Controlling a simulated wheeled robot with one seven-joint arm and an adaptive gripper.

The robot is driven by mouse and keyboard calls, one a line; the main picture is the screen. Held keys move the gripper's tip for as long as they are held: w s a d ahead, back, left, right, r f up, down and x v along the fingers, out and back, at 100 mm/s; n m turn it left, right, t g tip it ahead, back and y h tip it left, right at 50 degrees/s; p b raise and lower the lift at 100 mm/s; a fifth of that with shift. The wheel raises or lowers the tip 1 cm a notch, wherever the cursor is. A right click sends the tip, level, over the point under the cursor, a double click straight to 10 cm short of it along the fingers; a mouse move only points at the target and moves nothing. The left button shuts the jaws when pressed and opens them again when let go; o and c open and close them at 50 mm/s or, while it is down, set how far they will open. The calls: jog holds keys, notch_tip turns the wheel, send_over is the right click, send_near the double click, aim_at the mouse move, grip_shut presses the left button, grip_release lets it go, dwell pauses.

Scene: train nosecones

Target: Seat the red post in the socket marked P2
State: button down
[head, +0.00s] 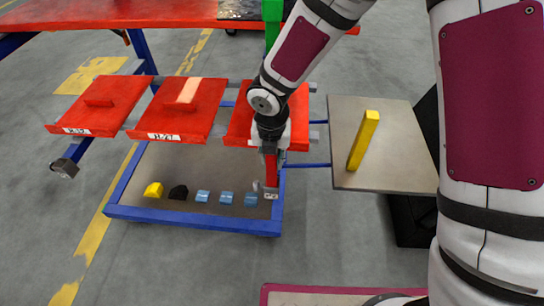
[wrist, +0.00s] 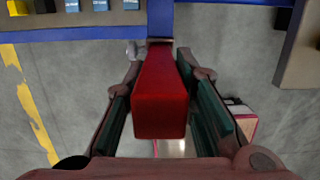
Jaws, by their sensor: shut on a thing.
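My gripper (wrist: 160,62) is shut on the red post (wrist: 160,110), which lies between its two fingers in the wrist view. In the head view the red post (head: 271,168) hangs roughly upright below my wrist, in front of the right red panel (head: 240,127). Its lower end is above or in front of the blue-framed tray's right end; I cannot tell the gap. No socket marked P2 can be made out in either view.
A yellow post (head: 362,140) stands on a grey board (head: 400,160) at the right. A green post (head: 272,20) stands behind my arm. Two more red panels (head: 120,90) (head: 205,118) carry small labels. Several small blocks lie in the blue-framed tray (head: 190,222). The floor in front is mostly clear.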

jog(key=shift+f+b, duration=0.35)
jog(key=shift+f, duration=0.25)
jog(key=c, duration=1.3)
grip_release()
jog(key=r+p, duration=0.1)
jog(key=r, duration=0.2)
jog(key=r+p, duration=0.1)
jog(key=r, duration=0.2)
jog(key=s+r+p, duration=0.1)
jog(key=r, duration=0.1)
jog(key=shift+r+p, duration=0.35)
jog(key=shift+r, duration=0.05)
